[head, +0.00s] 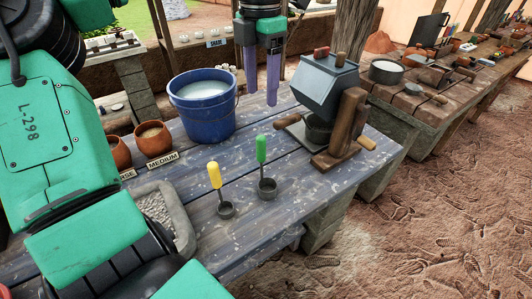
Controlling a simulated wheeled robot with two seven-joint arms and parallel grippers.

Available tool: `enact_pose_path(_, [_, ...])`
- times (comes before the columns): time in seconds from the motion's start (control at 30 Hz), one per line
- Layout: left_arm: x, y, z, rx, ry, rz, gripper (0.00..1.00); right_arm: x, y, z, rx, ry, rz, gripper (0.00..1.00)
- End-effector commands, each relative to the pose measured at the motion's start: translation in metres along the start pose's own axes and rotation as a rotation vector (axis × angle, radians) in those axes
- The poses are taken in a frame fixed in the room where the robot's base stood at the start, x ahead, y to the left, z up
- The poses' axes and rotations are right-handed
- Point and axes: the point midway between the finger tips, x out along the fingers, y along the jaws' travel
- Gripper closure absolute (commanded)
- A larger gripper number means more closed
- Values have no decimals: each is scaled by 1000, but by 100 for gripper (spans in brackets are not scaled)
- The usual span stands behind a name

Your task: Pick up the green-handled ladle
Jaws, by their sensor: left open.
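The green-handled ladle (261,149) stands upright on the blue-grey wooden table, its small dark cup (267,188) at the bottom and its handle pointing up. A similar yellow-handled ladle (215,176) stands just to its left. My left gripper (261,96) has two purple fingers pointing down, apart and with nothing between them. In the picture it is above the green handle, and it does not touch it. My right gripper is not in view.
A blue bucket (203,116) of whitish liquid stands behind the ladles. A dark hopper device with wooden parts (326,88) stands to the right. Clay pots (153,141), a "MEDIUM" label (162,160) and a stone tray (180,212) are to the left. The table front is clear.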

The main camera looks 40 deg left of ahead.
Motion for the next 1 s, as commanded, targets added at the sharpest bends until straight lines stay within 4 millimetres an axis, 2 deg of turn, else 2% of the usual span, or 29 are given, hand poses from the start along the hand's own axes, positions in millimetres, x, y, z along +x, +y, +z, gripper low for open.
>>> enact_pose_path(0.03, [28, 0, 0, 0, 0, 0, 36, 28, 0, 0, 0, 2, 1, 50])
enact_pose_path(0.13, [42, 0, 0, 0, -1, 0, 36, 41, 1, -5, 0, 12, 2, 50])
enact_pose_path(0.27, [54, 0, 0, 0, 2, -2, 36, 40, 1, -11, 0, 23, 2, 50])
enact_pose_path(0.5, [112, -1, -1, 2, 1, -4, 36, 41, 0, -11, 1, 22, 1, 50])
enact_pose_path(0.67, [133, 0, -1, 0, 1, -3, 36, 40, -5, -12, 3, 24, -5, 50])
enact_pose_path(0.9, [176, 0, -3, 1, 1, -3, 36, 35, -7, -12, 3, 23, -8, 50])
enact_pose_path(1.0, [182, 0, -3, 0, -1, -2, 36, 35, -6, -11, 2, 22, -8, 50])
